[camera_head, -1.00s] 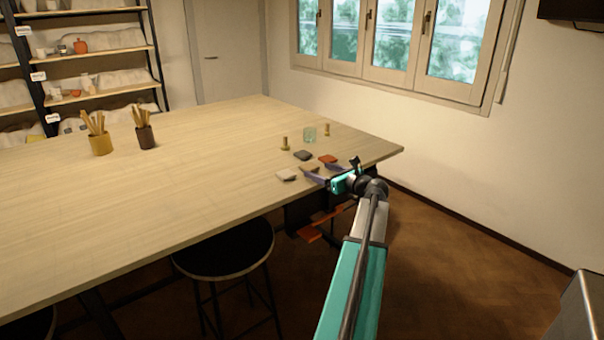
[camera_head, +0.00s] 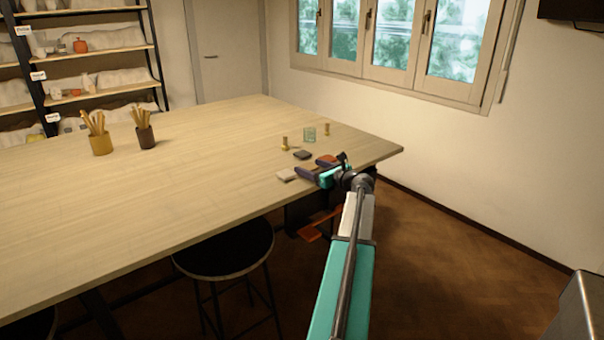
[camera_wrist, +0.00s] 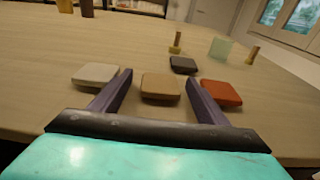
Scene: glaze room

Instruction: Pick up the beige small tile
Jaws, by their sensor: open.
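A beige-tan small tile (camera_wrist: 160,87) lies flat on the wooden table, in the middle of the wrist view. My gripper (camera_wrist: 159,78) is open, its two dark purple fingers to the left and right of this tile in the picture. A gap shows on each side, and nothing is held. I cannot tell how high the fingers are above the table. In the head view my gripper (camera_head: 299,173) is at the table's right front edge and hides the beige tile.
A whitish tile (camera_wrist: 96,74) lies just left of my fingers and a red-orange tile (camera_wrist: 221,92) just right. A dark grey tile (camera_wrist: 183,64) lies behind. A greenish glass (camera_head: 309,135) and small wooden pieces (camera_head: 285,143) stand farther back. The table's left part (camera_head: 120,210) is mostly clear.

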